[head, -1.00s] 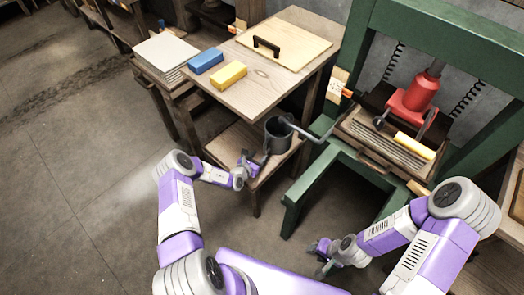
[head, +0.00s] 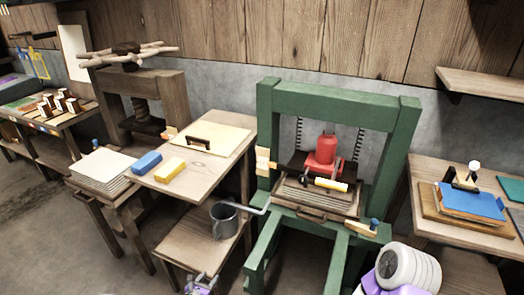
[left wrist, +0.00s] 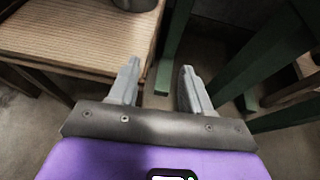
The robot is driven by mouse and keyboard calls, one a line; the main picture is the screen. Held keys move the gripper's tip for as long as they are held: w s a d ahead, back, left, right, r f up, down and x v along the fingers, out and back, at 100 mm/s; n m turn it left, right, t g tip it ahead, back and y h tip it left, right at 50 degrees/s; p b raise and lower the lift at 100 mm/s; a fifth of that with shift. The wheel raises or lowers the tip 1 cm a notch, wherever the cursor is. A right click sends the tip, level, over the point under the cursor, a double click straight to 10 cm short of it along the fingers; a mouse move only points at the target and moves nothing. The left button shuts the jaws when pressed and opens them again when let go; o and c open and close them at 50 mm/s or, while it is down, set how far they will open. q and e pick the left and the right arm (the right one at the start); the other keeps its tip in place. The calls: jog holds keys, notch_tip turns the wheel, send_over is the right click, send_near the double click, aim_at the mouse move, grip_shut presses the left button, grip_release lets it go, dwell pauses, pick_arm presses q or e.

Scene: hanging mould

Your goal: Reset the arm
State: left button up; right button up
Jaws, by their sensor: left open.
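My left gripper (head: 200,284) shows at the bottom edge of the head view, just below the low wooden shelf. In the left wrist view its two grey fingers (left wrist: 158,85) are apart with nothing between them. They point past the right edge of the wooden shelf (left wrist: 75,35), toward the floor and green legs. My right arm (head: 400,270) shows only as a purple and grey link at the lower right of the head view. The right gripper is out of frame.
A green press frame (head: 330,100) with a red jack (head: 323,153) stands in the middle. A grey pot (head: 224,220) sits on the low shelf (head: 190,246). Blue (head: 146,163) and yellow (head: 170,167) blocks lie on the table above. A right table (head: 440,170) holds a blue board (head: 472,201).

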pick_arm(q)
jog(key=s+d+r+m+g+h+p, duration=0.2)
jog(key=s+d+m+g+h, duration=0.4)
jog(key=s+d+m+g, duration=0.7)
jog(key=s+r+m+y+p, duration=0.1)
jog(key=s+r+m+y, duration=0.2)
jog(key=s+m, duration=0.5)
jog(key=s+r+m+y+p, duration=0.1)
jog(key=s+r+m, duration=0.3)
jog(key=s+m, duration=0.4)
jog(key=shift+s+a+r+m+t+y, duration=0.35)
jog(key=shift+s+a+m+t+y, duration=0.15)
jog(key=shift+y, duration=0.4)
pick_arm(e)
jog(key=shift+w+r, duration=0.25)
jog(key=shift+r, duration=0.45)
jog(key=shift+w+r, duration=0.25)
jog(key=shift+r, duration=0.45)
jog(key=shift+w+r, duration=0.25)
jog(key=shift+r, duration=0.45)
